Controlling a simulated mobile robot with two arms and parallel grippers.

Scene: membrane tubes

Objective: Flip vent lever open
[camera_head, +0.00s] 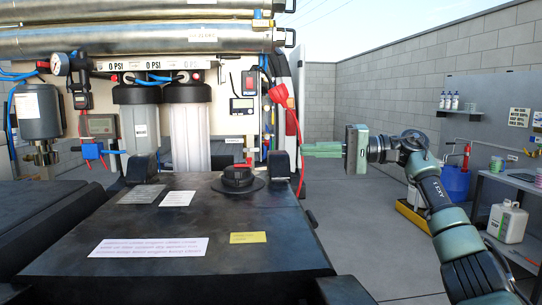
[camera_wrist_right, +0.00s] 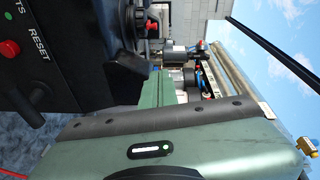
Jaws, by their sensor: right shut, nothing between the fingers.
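My right gripper (camera_head: 310,150) comes in from the right in the head view, its green fingers pointing left and closed together with nothing between them. It is in the air to the right of the tank lid and the panel. In the right wrist view its green fingers (camera_wrist_right: 163,90) reach away from the camera. A black cap (camera_head: 238,178) with a small red part (camera_head: 238,166) sits on the dark tank top (camera_head: 120,220); I cannot tell if this is the vent lever. No lever is clearly seen near the fingertips. My left gripper is out of view.
Steel membrane tubes (camera_head: 130,42) run above two filter housings (camera_head: 188,125). A black box with a RESET label (camera_wrist_right: 40,40) is at the wrist view's upper left. Open floor lies behind my right arm.

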